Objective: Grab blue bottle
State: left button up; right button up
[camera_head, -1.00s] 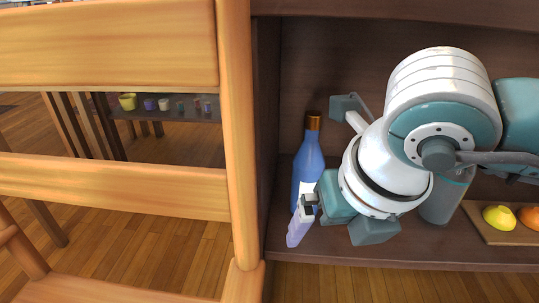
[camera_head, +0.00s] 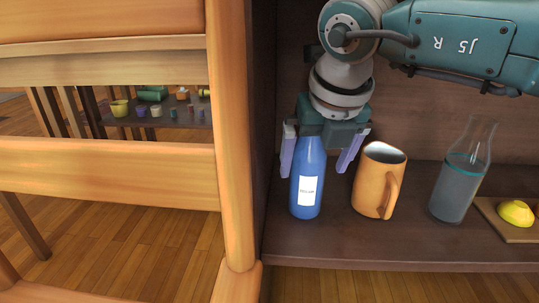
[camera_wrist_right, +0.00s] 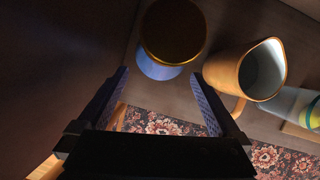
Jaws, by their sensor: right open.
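The blue bottle (camera_head: 307,188) stands upright on the dark shelf, with a white label facing me. Its cap is hidden in the head view. My right gripper (camera_head: 314,168) is open, fingers pointing down, with one finger on each side of the bottle in the picture. In the right wrist view the bottle's gold cap (camera_wrist_right: 173,32) and blue body (camera_wrist_right: 158,66) lie just beyond the open fingertips (camera_wrist_right: 160,74). I see no contact, and cannot tell whether the bottle is fully between the fingers. My left gripper is not in view.
An orange mug (camera_head: 370,185) stands close to the right of the bottle. Further right are a glass carafe (camera_head: 455,190) and a board (camera_head: 486,207) with yellow fruit (camera_head: 515,212). A wooden chair (camera_head: 230,150) and the shelf's side wall (camera_head: 264,120) are at the left.

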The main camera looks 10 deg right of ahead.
aim_at(310, 169)
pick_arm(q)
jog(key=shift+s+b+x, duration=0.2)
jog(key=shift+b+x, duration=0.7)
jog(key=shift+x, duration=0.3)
pick_arm(e)
jog(key=shift+w+f, duration=0.9)
jog(key=shift+f, duration=0.15)
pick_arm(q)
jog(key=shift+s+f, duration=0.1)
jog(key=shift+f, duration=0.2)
pick_arm(e)
jog(key=shift+w+f, duration=0.1)
jog(key=shift+f, duration=0.25)
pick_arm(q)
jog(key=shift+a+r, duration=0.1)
pick_arm(e)
jog(key=shift+c, duration=0.2)
jog(key=c, duration=1.4)
grip_shut()
jog(key=shift+r, duration=0.1)
